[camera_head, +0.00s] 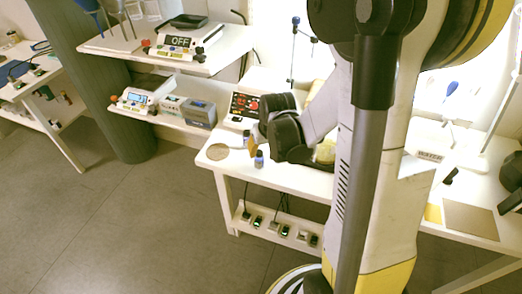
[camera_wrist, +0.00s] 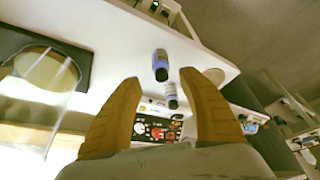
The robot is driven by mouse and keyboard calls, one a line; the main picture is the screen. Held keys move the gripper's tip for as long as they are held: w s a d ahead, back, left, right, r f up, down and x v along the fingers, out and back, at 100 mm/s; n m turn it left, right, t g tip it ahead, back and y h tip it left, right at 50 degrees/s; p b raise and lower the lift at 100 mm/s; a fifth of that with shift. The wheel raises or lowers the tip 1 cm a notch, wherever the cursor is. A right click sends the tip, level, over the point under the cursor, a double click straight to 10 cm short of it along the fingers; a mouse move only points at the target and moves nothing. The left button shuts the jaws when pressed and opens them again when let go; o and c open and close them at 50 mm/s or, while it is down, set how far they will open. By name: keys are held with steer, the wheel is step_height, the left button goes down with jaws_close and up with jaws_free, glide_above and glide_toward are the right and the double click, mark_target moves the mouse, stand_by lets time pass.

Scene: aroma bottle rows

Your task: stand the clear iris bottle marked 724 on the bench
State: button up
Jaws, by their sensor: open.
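Two small bottles stand on the white bench (camera_head: 285,179). One has a blue-grey look (camera_head: 259,160) and stands near the front edge; it also shows in the wrist view (camera_wrist: 160,66). The other is paler (camera_head: 246,138) and stands behind it, also in the wrist view (camera_wrist: 171,96). Their markings are too small to read, so I cannot tell which is marked 724 or iris. My gripper (camera_wrist: 163,80) is open with nothing held. In the wrist view both bottles show between its spread orange fingers, and contact is not visible.
A round tan disc (camera_head: 218,152) lies on the bench's left corner. A dark control panel with red buttons (camera_head: 245,104) stands behind the bottles. A scale reading OFF (camera_head: 184,43) sits on a shelf further left. A power strip (camera_head: 277,226) lies below the bench.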

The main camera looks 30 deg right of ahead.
steer(key=s+a+r+n+t+y, duration=0.1)
steer(key=s+a+r+n+t, duration=0.1)
steer(key=s+a+r, duration=1.1)
step_height(320, 180, up, 4)
steer(key=shift+s+a+f+n+t, duration=0.1)
steer(key=shift+s+a+n+t, duration=0.15)
steer(key=shift+a+t, duration=0.35)
steer(key=shift+w+a, duration=0.1)
